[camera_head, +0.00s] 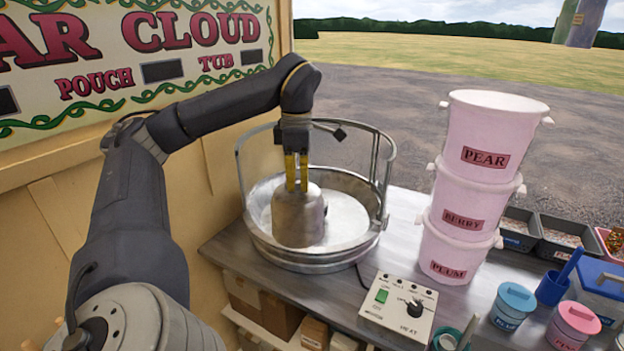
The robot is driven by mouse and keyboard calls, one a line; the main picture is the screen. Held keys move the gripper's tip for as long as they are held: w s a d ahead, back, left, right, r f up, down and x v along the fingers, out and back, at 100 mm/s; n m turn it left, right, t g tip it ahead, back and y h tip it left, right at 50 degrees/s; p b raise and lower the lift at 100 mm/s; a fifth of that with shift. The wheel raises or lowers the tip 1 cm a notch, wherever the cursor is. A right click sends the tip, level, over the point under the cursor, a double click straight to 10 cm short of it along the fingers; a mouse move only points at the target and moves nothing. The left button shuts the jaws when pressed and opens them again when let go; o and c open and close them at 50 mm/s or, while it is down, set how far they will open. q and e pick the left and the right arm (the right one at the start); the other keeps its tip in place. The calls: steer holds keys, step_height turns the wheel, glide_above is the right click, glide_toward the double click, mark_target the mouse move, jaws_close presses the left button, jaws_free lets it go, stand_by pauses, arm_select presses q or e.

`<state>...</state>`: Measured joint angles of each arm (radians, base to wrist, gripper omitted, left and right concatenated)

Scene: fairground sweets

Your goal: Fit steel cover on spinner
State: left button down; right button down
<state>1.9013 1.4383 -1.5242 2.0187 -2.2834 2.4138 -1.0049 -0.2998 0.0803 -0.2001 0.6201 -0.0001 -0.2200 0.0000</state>
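The steel cover (298,222) is a dull grey dome with a flat-sided lower part. It stands upright inside the round metal bowl of the spinner (345,218), a little left of the bowl's middle. My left gripper (297,189) points straight down from above, its two yellow fingers close together at the top of the cover. They appear shut on the cover's top, whose gripped part they hide. The spinner's hub is hidden by the cover, so I cannot tell whether the cover is seated or slightly raised. My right gripper is not in view.
A metal rail (388,165) rises around the bowl. A control box (398,305) stands in front of it. Stacked pink tubs (460,215), a blue-lidded pot (512,305), a pink-lidded pot (572,325) and trays (565,237) fill the right. The sign wall (130,50) is behind my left arm.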

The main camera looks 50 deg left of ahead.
arm_select(q)
steer(key=w+a+f, duration=0.3)
steer(key=w+a, duration=1.5)
steer(key=w, duration=0.3)
steer(key=shift+w+f, duration=0.1)
steer(key=shift+f, duration=6.55)
steer(key=c, duration=0.9)
jaws_free()
steer(key=shift+o, duration=0.2)
steer(key=shift+r, duration=0.1)
